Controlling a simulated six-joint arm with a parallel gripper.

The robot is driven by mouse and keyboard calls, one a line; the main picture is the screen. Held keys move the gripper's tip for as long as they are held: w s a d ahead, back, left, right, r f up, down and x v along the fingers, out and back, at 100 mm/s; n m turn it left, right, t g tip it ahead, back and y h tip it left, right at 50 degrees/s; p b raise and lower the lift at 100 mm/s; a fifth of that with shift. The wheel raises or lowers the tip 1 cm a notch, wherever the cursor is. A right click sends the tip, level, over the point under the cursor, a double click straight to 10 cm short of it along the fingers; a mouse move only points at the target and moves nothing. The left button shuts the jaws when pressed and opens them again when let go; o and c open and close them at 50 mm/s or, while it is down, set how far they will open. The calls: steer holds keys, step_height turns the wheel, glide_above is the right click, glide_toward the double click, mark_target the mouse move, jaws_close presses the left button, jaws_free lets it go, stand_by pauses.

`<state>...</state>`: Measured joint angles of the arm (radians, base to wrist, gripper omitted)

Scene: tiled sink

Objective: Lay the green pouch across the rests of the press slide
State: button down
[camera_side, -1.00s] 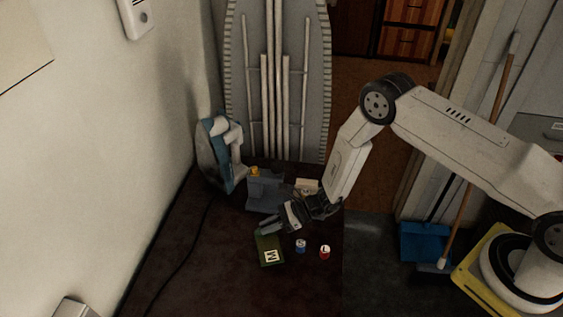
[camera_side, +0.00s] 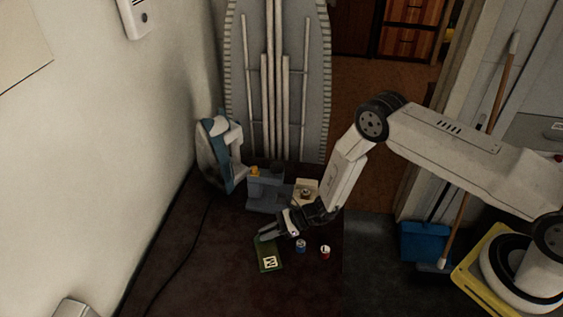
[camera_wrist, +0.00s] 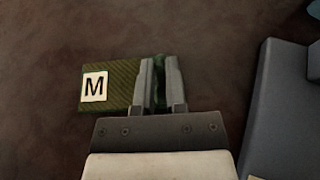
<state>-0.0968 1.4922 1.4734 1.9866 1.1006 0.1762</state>
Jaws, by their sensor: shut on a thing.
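The green pouch (camera_side: 273,251) carries a white label with a black M. It also shows in the wrist view (camera_wrist: 122,72), sticking out left of the fingers. My gripper (camera_side: 264,237) is shut on the pouch near one end; both fingers also show in the wrist view (camera_wrist: 159,68). I cannot tell whether the pouch touches the dark surface. The grey-blue block behind my gripper, with a yellow piece on top, appears to be the press slide (camera_side: 263,191). A grey block edge, probably the same thing, shows at the right of the wrist view (camera_wrist: 283,105). Its rests are not clear.
A blue-topped can (camera_side: 300,246) and a red can (camera_side: 325,252) stand right of the pouch. A pale box (camera_side: 306,190) sits right of the grey-blue block. An iron (camera_side: 220,155) stands behind left. A dark cord (camera_side: 183,252) runs along the left. The front surface is clear.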

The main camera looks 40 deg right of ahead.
steer(key=shift+f, duration=0.15)
steer(key=c, duration=0.7)
jaws_free()
steer(key=shift+o, duration=0.2)
steer(key=v, duration=1.2)
steer(key=shift+s, duration=0.1)
